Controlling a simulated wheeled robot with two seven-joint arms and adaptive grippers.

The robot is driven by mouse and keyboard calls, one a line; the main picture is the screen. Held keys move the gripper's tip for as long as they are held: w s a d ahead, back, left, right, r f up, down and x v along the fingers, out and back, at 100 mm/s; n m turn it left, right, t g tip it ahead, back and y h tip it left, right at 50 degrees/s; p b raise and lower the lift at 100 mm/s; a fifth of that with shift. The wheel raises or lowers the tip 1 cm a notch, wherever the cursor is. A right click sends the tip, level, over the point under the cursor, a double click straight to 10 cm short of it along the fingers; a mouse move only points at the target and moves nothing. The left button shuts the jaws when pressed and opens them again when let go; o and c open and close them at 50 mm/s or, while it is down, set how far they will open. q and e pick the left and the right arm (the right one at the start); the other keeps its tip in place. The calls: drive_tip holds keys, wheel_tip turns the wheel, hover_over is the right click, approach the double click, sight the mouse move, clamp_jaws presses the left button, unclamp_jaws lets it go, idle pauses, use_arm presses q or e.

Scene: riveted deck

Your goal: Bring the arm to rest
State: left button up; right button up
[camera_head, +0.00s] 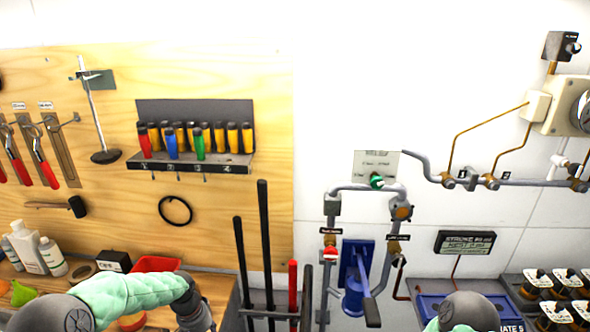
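My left arm, in a pale green sleeve, comes in at the lower left and bends down at a dark joint. It leaves the picture at the bottom edge, and its gripper is out of view. Only a rounded green and grey part of my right arm shows at the bottom right. Its gripper is also out of view. I cannot see whether either gripper holds anything.
Behind my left arm is a wooden bench with white bottles (34,250) and a red tray (155,264). A tool rack (190,162) hangs on the plywood board. Pipes with a blue pump (355,278) stand mid-right. Black-capped jars (540,283) sit at far right.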

use_arm(q)
drive_tip(key=s+d+f+h+b, duration=0.1)
drive_tip(key=s+d+f, duration=0.4)
drive_tip(key=f, duration=0.3)
drive_tip(key=s+d+f+h+b, duration=0.1)
drive_tip(key=s+d+f, duration=0.35)
drive_tip(key=f, duration=0.25)
drive_tip(key=s+d+f+n, duration=0.1)
drive_tip(key=s+d+f, duration=0.1)
drive_tip(key=s, duration=0.2)
drive_tip(key=s+d+f+n+b, duration=0.1)
drive_tip(key=s+d+f, duration=0.1)
drive_tip(key=s, duration=0.3)
drive_tip(key=s+d+f+n, duration=0.1)
drive_tip(key=s+d+f, duration=0.1)
drive_tip(key=s+f, duration=0.2)
drive_tip(key=shift+s+h, duration=0.3)
drive_tip(key=shift+s, duration=0.15)
drive_tip(key=shift+d, duration=0.1)
